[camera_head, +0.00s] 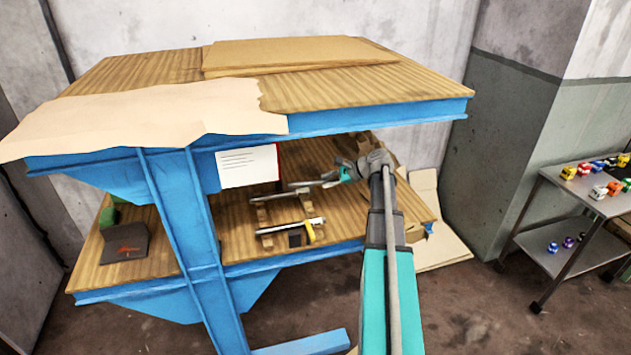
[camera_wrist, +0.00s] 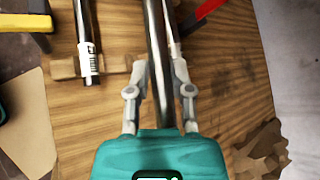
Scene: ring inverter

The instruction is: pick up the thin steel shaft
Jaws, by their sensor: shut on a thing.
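The thin steel shaft (camera_head: 297,189) is a plain grey rod on the lower shelf, lying across or just above the far ends of two wooden rests (camera_head: 264,220). My gripper (camera_head: 342,175) reaches in from the right and is shut on it near its right end. In the wrist view, my gripper's fingers (camera_wrist: 160,76) stand on both sides of the shaft (camera_wrist: 156,40), which runs up out of the picture. I cannot tell whether it is clear of the rests.
A second shaft (camera_head: 290,227) with a white label lies on the nearer part of the rests, beside a yellow tool (camera_head: 311,233). The blue-edged upper tabletop (camera_head: 370,110) overhangs the shelf. A white sheet (camera_head: 247,167) hangs left of the shaft. A dark box (camera_head: 125,242) stands farther left.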

